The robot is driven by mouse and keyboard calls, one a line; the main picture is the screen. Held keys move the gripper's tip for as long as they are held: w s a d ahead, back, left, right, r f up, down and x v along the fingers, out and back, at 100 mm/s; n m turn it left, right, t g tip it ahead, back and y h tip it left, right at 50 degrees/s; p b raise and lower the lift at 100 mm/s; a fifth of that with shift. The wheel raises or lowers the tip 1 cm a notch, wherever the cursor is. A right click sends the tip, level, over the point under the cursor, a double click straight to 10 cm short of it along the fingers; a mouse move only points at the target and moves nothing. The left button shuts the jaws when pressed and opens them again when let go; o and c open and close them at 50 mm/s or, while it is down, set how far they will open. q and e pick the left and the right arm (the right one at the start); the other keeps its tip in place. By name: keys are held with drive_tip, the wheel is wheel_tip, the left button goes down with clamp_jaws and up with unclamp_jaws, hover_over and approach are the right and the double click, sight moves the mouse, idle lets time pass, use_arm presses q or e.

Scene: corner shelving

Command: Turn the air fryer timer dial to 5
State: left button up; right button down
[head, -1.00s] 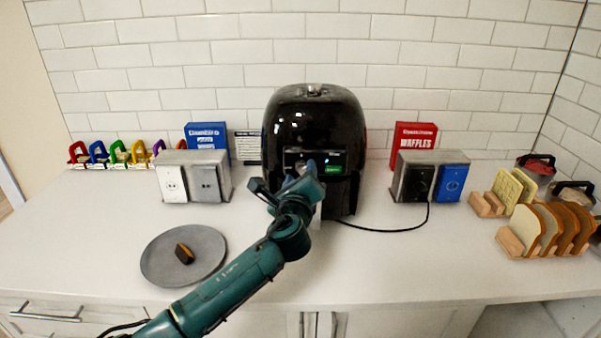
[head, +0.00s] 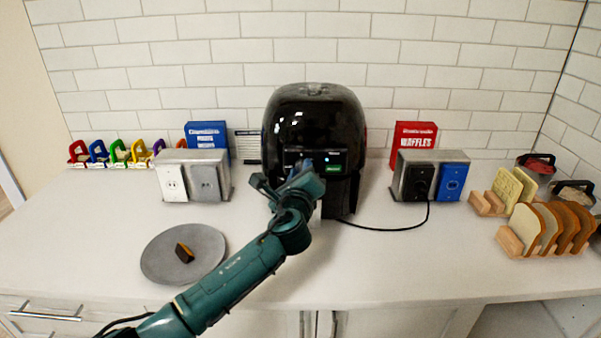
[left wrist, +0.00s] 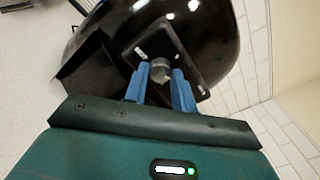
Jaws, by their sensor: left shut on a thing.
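The black air fryer (head: 312,115) stands at the back middle of the counter, with a dark front panel (head: 337,159) showing small lit marks and a green label. In the left wrist view the grey timer dial (left wrist: 160,71) sits on the panel between my blue fingertips. My left gripper (head: 300,170) is at the front of the air fryer and is shut on the dial; it also shows in the left wrist view (left wrist: 161,76). The dial is hidden in the head view, and I cannot read its setting. My right gripper is not in view.
A grey plate (head: 155,258) with a small dark and orange item lies at the left. Outlet boxes (head: 218,173) (head: 409,179) stand on both sides. A black cord (head: 385,229) runs to the right one. Bread racks (head: 510,240) stand at the right.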

use_arm(q)
drive_tip(key=shift+f+n+b, duration=0.1)
drive_tip(key=shift+n+b, duration=0.2)
drive_tip(key=shift+b, duration=0.05)
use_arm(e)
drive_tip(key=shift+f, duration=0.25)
use_arm(q)
drive_tip(key=n+b, duration=0.4)
drive_tip(key=n, duration=0.1)
drive_tip(key=n+b, duration=0.5)
drive_tip(key=n, duration=0.1)
drive_tip(key=shift+n+t+y, duration=0.3)
drive_tip(key=shift+t, duration=0.1)
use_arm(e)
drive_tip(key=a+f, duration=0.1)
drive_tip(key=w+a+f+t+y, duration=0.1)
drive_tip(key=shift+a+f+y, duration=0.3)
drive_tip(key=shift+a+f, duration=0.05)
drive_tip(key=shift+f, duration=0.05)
use_arm(q)
drive_tip(key=shift+b, duration=0.3)
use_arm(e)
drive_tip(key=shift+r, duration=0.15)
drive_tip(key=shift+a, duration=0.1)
use_arm(q)
drive_tip(key=o, duration=1)
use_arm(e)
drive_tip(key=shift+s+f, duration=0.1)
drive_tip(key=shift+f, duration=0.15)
